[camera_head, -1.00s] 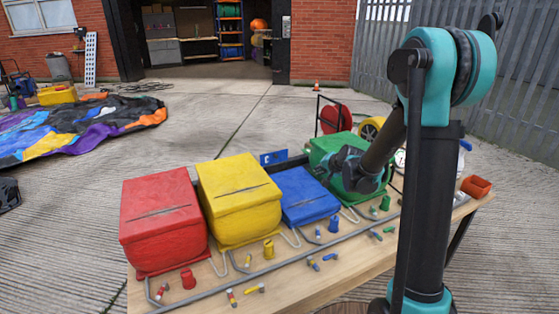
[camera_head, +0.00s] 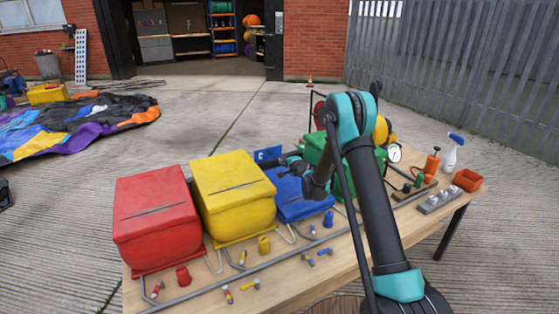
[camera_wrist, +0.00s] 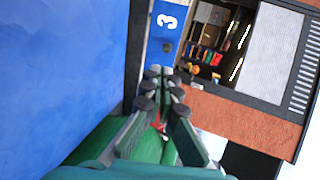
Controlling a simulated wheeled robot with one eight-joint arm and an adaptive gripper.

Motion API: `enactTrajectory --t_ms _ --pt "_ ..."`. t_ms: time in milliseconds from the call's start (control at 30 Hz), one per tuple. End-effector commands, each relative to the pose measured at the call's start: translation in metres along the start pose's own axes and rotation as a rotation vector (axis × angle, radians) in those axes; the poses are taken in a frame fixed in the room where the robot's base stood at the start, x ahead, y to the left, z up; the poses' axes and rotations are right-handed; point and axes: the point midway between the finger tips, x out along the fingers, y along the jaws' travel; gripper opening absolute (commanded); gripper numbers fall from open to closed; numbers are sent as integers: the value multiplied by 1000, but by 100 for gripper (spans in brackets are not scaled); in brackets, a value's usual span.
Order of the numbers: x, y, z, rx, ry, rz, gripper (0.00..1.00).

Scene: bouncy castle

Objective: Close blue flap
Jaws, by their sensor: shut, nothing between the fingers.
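The blue block (camera_head: 297,197) sits on the table between the yellow and green blocks and is lower than both. It fills the left of the wrist view as a wide blue surface (camera_wrist: 60,70). A small upright blue panel (camera_head: 267,154) stands behind the block; it also shows in the wrist view with a white 3 (camera_wrist: 166,35). I cannot tell which blue part is the flap. My gripper (camera_wrist: 160,72) is shut and empty, just right of the blue surface, its tips towards the panel. I cannot tell whether it touches. In the head view my arm hides the block's right part.
The yellow block (camera_head: 233,195) and red block (camera_head: 157,220) stand to the left, the green block (camera_head: 315,150) behind my arm. Small pegs and grey tubing line the front of the wooden table (camera_head: 340,262).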

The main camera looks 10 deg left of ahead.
Motion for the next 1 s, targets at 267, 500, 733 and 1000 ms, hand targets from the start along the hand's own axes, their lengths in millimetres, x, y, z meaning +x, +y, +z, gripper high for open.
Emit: enactTrajectory --t_ms 267,500,733,1000 --pt "53 0 0 -2 -1 0 0" --pt "96 -3 0 -2 -1 1 0" --pt "120 -10 1 -2 -1 1 0" --pt "125 -12 0 -2 -1 1 0"
